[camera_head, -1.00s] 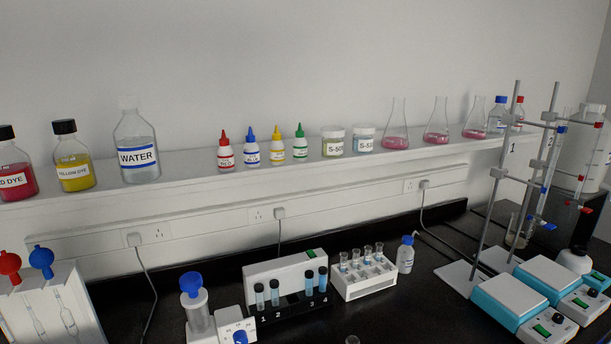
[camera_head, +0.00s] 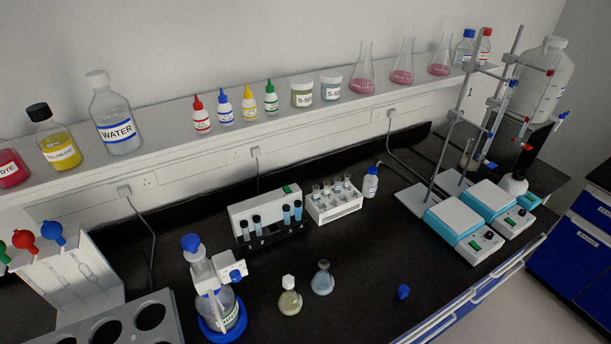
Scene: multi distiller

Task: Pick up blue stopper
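A small blue stopper (camera_head: 403,291) lies loose on the black bench top, at the lower right of the head view, close to the front edge. Nothing touches it. To its left stand a small flask with bluish-grey contents (camera_head: 322,281) and a flask with yellowish contents (camera_head: 290,301) and a white top. Neither of my grippers is in view.
A bottle with a dispenser in a blue ring (camera_head: 219,309) stands left of the flasks. A tube block (camera_head: 265,213), a white vial rack (camera_head: 335,205) and hotplates (camera_head: 452,222) with stands are behind. The bench around the stopper is clear.

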